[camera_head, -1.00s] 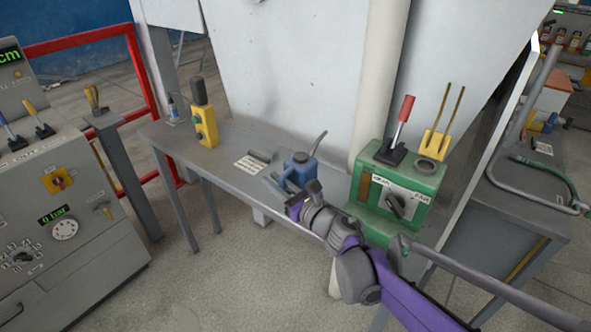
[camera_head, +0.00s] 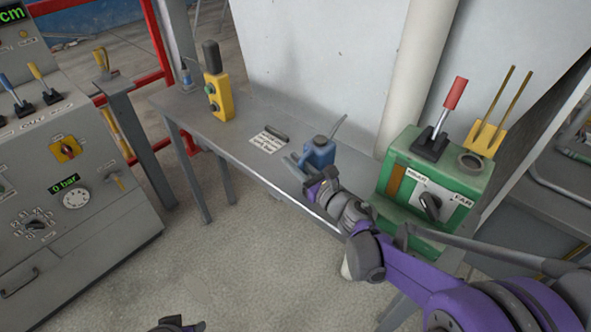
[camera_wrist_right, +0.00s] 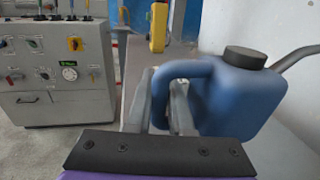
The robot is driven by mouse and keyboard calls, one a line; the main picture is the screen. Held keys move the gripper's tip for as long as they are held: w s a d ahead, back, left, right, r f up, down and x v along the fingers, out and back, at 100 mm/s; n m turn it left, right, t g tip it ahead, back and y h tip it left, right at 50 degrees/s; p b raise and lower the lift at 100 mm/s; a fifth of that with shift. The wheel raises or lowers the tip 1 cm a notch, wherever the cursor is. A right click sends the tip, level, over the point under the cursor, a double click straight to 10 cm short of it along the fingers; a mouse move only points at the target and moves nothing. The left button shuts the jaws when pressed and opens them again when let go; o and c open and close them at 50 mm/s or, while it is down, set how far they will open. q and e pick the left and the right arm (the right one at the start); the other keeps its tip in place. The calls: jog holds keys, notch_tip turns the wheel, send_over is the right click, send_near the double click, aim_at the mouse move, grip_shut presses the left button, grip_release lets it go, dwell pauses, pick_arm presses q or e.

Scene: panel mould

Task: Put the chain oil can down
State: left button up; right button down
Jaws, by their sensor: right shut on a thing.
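The chain oil can (camera_head: 319,153) is blue, with a dark cap and a thin grey spout pointing up to the right. It is at the front edge of the narrow grey table (camera_head: 247,140). It looks roughly upright; I cannot tell whether its base touches the tabletop. My right gripper (camera_head: 298,164) is shut on its handle. In the right wrist view the can (camera_wrist_right: 235,95) fills the right side, its handle between the fingers (camera_wrist_right: 163,100). Part of my left gripper (camera_head: 178,325) shows at the bottom edge; its fingers are not clear.
A green control box (camera_head: 432,185) with a red lever stands right of the can. A yellow switch box (camera_head: 219,97) stands toward the table's far left end. A small label plate (camera_head: 268,141) lies left of the can. A grey console (camera_head: 75,180) stands at the left.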

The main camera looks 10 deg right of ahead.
jog(key=shift+f, duration=1.25)
jog(key=c, duration=1.3)
grip_release()
jog(key=shift+f, duration=0.15)
jog(key=o, duration=0.5)
jog(key=shift+r, duration=0.25)
jog(key=v, duration=1.2)
jog(key=shift+f+b, duration=0.1)
jog(key=shift+b, duration=0.25)
